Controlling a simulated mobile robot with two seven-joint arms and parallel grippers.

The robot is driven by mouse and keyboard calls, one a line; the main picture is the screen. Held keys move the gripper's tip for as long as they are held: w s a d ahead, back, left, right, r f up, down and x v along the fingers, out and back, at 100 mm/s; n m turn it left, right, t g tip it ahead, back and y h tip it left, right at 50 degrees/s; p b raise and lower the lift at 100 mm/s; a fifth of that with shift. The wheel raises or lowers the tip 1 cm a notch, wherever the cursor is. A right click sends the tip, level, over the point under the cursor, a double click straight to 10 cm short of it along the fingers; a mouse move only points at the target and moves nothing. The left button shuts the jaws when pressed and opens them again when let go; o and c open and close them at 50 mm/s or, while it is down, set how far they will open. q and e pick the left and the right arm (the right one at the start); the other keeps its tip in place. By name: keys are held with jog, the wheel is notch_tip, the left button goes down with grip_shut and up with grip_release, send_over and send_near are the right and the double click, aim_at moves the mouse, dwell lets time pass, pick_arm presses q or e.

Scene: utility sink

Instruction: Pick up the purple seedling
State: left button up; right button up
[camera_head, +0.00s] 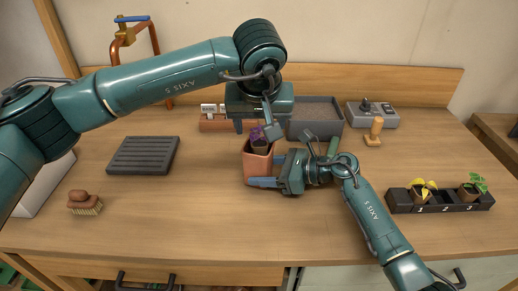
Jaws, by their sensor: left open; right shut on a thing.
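The purple seedling (256,134) stands upright with its small dark plug at the mouth of a square terracotta pot (256,170) near the middle of the table. My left gripper (257,127) is open and points down just above and around the seedling; I cannot tell whether its fingers touch it. My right gripper (262,172) comes in from the right and is shut on the terracotta pot, with a finger across its lower front. Part of the pot's right side is hidden by this gripper.
A black numbered tray (450,209) at right holds a yellow seedling (424,189) and a green seedling (472,187). A grey bin (315,117), a control box (374,114) and a wooden stamp (375,131) stand behind. A slatted mat (143,155) and brush (85,203) lie left. The front middle is clear.

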aim_at(259, 145)
pick_arm(q)
jog(key=x, duration=0.6)
jog(key=shift+w+f, duration=0.15)
jog(key=shift+f, duration=0.1)
jog(key=shift+a+f, duration=0.15)
jog(key=shift+f, duration=0.15)
jog(key=shift+c, duration=0.5)
jog(key=c, duration=1.1)
jog(key=shift+d+r, duration=0.25)
jog(key=shift+d, duration=0.05)
notch_tip(259, 145, up, 11)
jog(key=n, duration=0.1)
jog(key=shift+y, duration=0.3)
jog(key=f, duration=1)
jog(key=shift+w+a, duration=0.1)
jog(key=shift+a, duration=0.2)
